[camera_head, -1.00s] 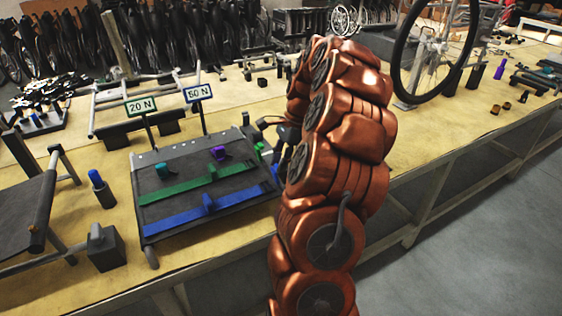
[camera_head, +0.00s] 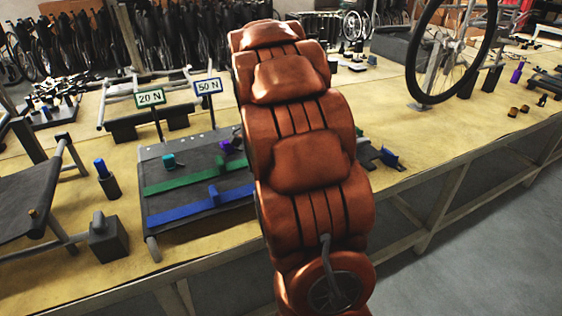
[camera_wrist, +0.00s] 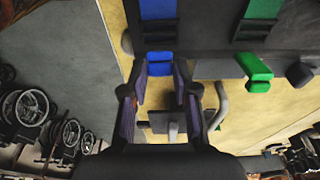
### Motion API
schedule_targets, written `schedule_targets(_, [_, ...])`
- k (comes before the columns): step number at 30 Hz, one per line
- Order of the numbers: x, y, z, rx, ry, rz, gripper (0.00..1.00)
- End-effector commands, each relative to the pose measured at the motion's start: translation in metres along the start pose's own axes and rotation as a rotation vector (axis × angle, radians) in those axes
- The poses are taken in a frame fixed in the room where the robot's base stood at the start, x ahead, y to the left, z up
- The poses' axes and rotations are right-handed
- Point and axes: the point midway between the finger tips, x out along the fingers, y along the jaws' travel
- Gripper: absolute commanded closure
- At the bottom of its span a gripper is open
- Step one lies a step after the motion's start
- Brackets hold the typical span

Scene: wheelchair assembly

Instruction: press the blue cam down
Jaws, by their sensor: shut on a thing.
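The blue cam (camera_wrist: 159,60) is in the wrist view, at the edge of a dark panel (camera_wrist: 212,66), in line with a blue strip (camera_wrist: 158,9). My gripper (camera_wrist: 160,76) has one finger on each side of the cam and is shut on it. The near part of the cam shows between the fingertips. In the head view my arm hides the gripper and this edge of the panel. The panel (camera_head: 184,151) there carries a blue strap (camera_head: 178,213) and a green strap (camera_head: 170,184).
A green cam (camera_wrist: 255,68) sits beside the blue one in the wrist view. The panel bears a teal knob (camera_head: 168,161) and a purple knob (camera_head: 226,146). Signs reading 20 N (camera_head: 150,97) and 50 N (camera_head: 208,86) stand behind. A wheel (camera_head: 450,50) stands at the right.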

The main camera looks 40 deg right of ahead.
Motion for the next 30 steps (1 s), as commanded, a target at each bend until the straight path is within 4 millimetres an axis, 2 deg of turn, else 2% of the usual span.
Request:
schedule_targets(19, [0.0015,0.0011,0.0037,0.000,0.040,0.005,1.00])
schedule_targets(20, [0.0015,0.0011,0.0038,0.000,0.040,0.005,0.69])
schedule_targets(27, [0.0012,0.0006,0.0035,0.000,0.040,0.003,0.46])
schedule_targets(30, [0.0010,0.0005,0.0034,0.000,0.040,0.003,0.46])
